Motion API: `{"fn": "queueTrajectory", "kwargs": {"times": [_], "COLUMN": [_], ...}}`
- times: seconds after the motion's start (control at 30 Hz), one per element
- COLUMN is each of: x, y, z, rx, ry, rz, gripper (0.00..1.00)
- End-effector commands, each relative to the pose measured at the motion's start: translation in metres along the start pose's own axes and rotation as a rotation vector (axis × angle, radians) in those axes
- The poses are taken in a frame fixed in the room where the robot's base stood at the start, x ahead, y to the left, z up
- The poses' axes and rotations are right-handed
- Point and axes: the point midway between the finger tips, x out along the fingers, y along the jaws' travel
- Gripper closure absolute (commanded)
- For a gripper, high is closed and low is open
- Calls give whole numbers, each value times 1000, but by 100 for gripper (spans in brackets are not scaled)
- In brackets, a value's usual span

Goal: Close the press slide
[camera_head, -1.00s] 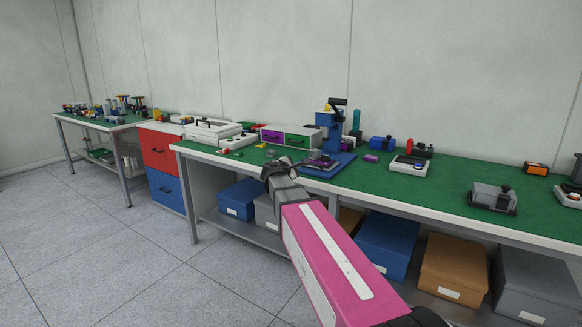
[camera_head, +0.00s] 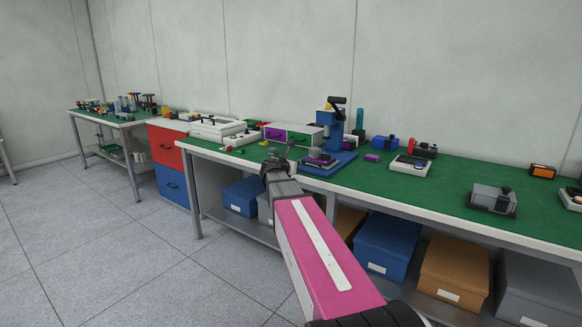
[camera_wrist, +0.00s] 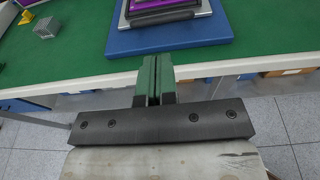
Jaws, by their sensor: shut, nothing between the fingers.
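The blue press (camera_head: 332,128) with a black lever stands on a blue base plate (camera_head: 343,160) near the front edge of the green bench. Its slide (camera_head: 318,160), with purple and grey parts, sits low at the front of the press. In the wrist view the purple slide (camera_wrist: 158,5) with a dark front bar shows at the top, above the front of the blue base (camera_wrist: 170,39). My gripper (camera_head: 289,146) is left of the press in the head view. Its green fingers (camera_wrist: 154,68) are shut and empty, pointing at the base, apart from the slide.
A small grey block (camera_wrist: 46,27) lies on the bench to the left in the wrist view. Boxes (camera_head: 385,247) fill the shelf below. The floor at left is clear.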

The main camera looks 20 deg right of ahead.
Motion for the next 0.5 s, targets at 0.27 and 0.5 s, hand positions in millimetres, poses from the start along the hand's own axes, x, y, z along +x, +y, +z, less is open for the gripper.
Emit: {"fn": "queueTrajectory", "kwargs": {"times": [0.27,0.5], "x": [54,81], "y": [2,1], "z": [1,1], "rx": [1,2], "ry": [0,0], "rz": [-1,0], "gripper": [100,100]}}
